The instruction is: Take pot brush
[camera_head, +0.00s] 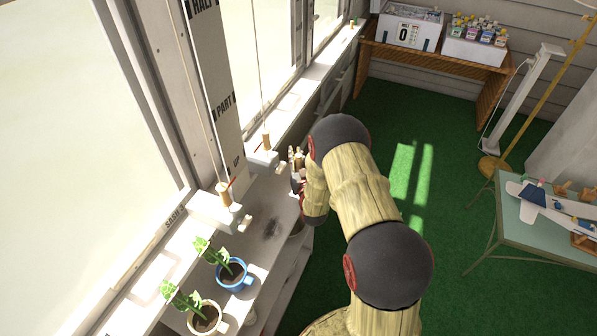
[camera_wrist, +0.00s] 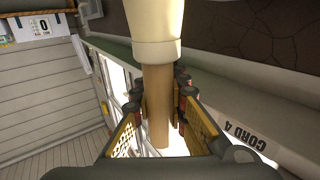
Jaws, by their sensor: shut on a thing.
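The pot brush (camera_wrist: 155,85), with a round wooden handle and a wider cream part, stands large in the middle of the wrist view. My gripper (camera_wrist: 166,108) is shut around the wooden handle, with a finger on each side. The brush's far end runs out of the top of the picture, so I cannot see it. In the head view my gripper (camera_head: 298,183) is mostly hidden by my arm, beside the window bench. Small pale pieces show just above it there, too small to tell apart.
A blue mug (camera_head: 234,277) and a cream mug (camera_head: 206,318), each with a plant, stand on the bench (camera_head: 268,205) at lower left. A wooden table (camera_head: 440,58) with white boxes is at the back. A green table (camera_head: 545,238) holds a model plane at right. Green floor lies clear between.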

